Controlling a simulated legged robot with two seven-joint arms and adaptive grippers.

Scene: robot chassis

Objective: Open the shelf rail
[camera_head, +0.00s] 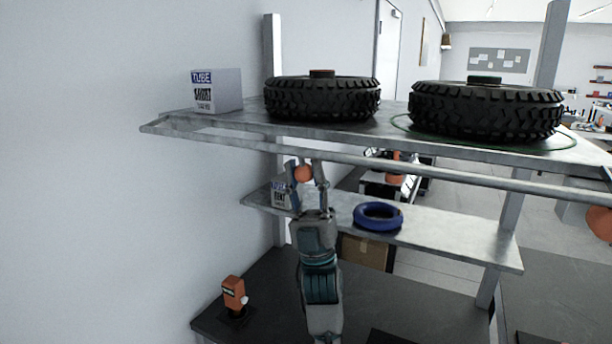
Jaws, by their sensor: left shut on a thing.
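The shelf rail (440,172) is a long grey bar across the front of the top shelf (390,133). Its left end joins a short side piece near the shelf's left corner. A round orange knob (303,174) sits just below the rail, left of centre. My left gripper (305,172) reaches up from below, with its fingers on both sides of this knob and shut on it. A second orange knob (600,223) shows under the rail at the right edge, partly cut off. My right gripper is not in view.
Two black tires (322,100) (486,111) and a white tube box (216,91) stand on the top shelf. The lower shelf (450,242) holds a blue ring (377,215) and another box (281,196). An orange device (234,292) stands on the dark bottom surface.

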